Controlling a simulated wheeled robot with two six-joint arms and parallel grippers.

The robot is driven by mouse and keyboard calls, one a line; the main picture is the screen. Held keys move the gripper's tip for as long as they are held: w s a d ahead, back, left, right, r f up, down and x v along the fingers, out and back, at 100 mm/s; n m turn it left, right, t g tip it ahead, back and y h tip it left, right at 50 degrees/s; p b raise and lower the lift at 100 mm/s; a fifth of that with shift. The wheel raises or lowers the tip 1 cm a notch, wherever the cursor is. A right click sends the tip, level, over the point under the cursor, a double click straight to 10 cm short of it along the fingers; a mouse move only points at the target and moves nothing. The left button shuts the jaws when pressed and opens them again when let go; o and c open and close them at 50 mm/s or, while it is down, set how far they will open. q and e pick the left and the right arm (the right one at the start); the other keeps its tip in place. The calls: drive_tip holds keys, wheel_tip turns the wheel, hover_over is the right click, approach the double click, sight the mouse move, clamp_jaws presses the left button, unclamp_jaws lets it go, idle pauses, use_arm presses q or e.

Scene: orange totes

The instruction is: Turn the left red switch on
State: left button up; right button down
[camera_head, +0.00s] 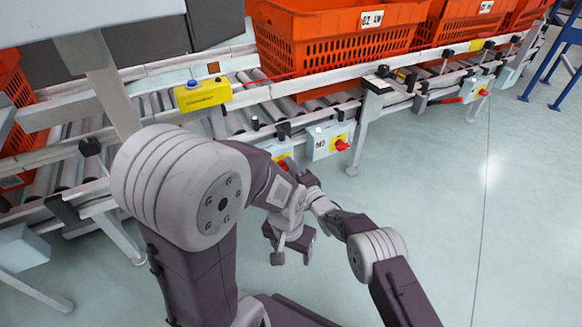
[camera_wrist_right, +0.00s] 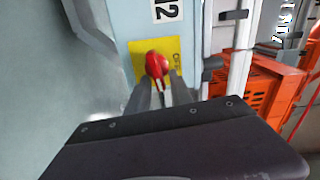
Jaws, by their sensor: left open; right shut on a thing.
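The left red switch (camera_wrist_right: 157,64) is a red knob on a yellow plate, on a light-blue box (camera_wrist_right: 150,25) with a label ending in 2. My right gripper (camera_wrist_right: 160,84) is shut on it, one finger on each side. In the head view this box's yellow plate and red knob (camera_head: 284,164) are partly hidden by my left arm, which also hides my right fingertips. My left gripper (camera_head: 291,252) is open and empty, pointing down below the box and apart from it. I cannot tell the knob's exact angle.
A second box (camera_head: 322,141) marked M3 with a red knob (camera_head: 342,146) is to the right. Orange totes (camera_head: 330,45) stand on the roller conveyor (camera_head: 240,120). A yellow button box (camera_head: 203,94) is on the rail.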

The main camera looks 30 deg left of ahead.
drive_tip(key=shift+s+a+f+m, duration=0.1)
drive_tip(key=shift+s+f+m, duration=0.15)
drive_tip(key=shift+m, duration=0.15)
idle(0.4)
drive_tip(key=c, duration=1.5)
unclamp_jaws()
